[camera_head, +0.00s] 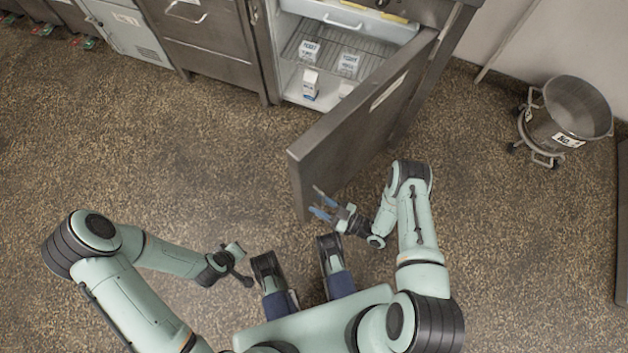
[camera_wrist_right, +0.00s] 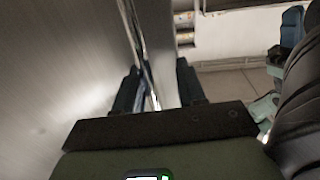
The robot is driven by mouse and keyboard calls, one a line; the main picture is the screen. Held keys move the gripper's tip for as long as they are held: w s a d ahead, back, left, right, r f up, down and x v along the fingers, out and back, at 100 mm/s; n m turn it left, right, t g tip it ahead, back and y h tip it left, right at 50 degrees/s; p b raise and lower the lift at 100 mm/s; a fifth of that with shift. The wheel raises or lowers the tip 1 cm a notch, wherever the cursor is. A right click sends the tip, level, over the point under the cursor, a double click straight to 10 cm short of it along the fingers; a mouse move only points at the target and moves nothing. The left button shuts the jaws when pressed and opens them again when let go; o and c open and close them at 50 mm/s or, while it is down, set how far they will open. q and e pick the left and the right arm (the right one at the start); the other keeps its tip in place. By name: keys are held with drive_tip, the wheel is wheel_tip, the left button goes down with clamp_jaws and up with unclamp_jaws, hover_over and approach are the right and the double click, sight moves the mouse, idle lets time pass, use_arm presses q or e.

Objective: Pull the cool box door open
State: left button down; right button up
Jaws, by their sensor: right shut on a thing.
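The cool box door (camera_head: 350,135) is a grey metal panel with a pale label, and it stands wide open, swung out from the cabinet toward me. My right gripper (camera_head: 321,204) is at the door's free edge. In the right wrist view the right gripper (camera_wrist_right: 156,90) has its fingers on either side of the metal door edge (camera_wrist_right: 140,45) and is shut on it. The exact contact is partly hidden. The open cool box interior (camera_head: 325,65) shows wire shelving and several white cartons. My left gripper (camera_head: 238,266) is away from the door, low on the left; its jaws are too small to tell.
Grey metal cabinets (camera_head: 210,50) line the wall left of the cool box. A wheeled metal bin (camera_head: 568,115) stands at the right. The speckled floor (camera_head: 150,140) left of the door is clear.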

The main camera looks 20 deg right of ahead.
use_arm(q)
drive_tip(key=shift+r+p, duration=0.75)
drive_tip(key=shift+r, duration=0.35)
use_arm(e)
drive_tip(key=s+a+v, duration=0.1)
drive_tip(key=v, duration=1.1)
drive_tip(key=shift+s+d+r, duration=0.15)
drive_tip(key=shift+s+r, duration=0.1)
drive_tip(key=shift+s, duration=0.15)
